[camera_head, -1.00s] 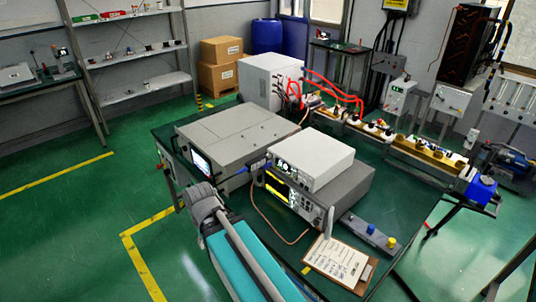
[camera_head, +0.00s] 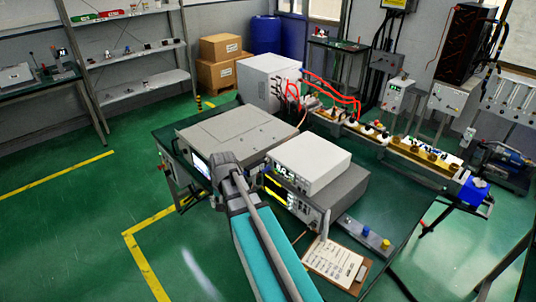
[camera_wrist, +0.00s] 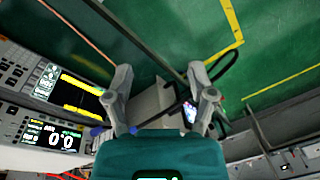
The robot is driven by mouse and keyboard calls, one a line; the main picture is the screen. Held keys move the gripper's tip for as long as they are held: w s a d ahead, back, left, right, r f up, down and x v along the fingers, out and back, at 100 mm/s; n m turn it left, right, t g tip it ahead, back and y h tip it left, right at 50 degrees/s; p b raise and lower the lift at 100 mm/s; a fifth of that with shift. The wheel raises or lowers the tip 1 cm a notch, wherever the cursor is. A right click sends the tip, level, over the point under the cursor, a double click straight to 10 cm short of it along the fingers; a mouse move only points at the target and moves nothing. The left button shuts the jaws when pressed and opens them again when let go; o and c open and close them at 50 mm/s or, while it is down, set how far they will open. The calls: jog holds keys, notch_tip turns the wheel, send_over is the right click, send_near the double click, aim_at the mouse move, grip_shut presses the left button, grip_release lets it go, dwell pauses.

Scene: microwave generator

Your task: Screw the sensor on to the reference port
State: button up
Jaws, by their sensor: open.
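My gripper (camera_head: 228,162) is at the end of my arm, in front of the bench instruments in the head view. In the wrist view its two fingers (camera_wrist: 158,72) are spread wide, with nothing held between them. A small blue part (camera_wrist: 97,131) shows beside the left finger, close to the instrument fronts; I cannot tell whether it is the sensor. The white meter (camera_head: 308,160) sits on a grey instrument (camera_head: 345,193). Their lit displays (camera_wrist: 82,95) show at the left of the wrist view. I cannot make out the reference port.
A wide grey instrument (camera_head: 235,133) stands to the left of the meter. A copper-coloured cable (camera_wrist: 78,32) runs across the wrist view's upper left. A clipboard (camera_head: 335,262) and a grey bar with knobs (camera_head: 363,232) lie at the bench's front right. Green floor is open at left.

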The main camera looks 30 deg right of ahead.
jog(key=w+d+r+m+t+p, duration=0.1)
jog(key=w+d+r+m+p, duration=0.15)
jog(key=d, duration=0.45)
jog(key=w+d+r+m+p, duration=0.2)
jog(key=w+d+r+m, duration=0.15)
jog(key=d, duration=0.35)
jog(key=m+t+p, duration=0.2)
jog(key=m+p, duration=0.2)
jog(key=m, duration=0.1)
send_near(267, 159)
jog(key=v, duration=0.4)
jog(key=shift+w+a, duration=0.1)
jog(key=shift+a, duration=0.2)
jog(key=shift+f, duration=0.2)
jog(key=b+x, duration=1.2)
jog(key=x, duration=0.1)
jog(key=shift+d+f+b, duration=0.1)
jog(key=shift+f+b, duration=0.2)
grip_shut()
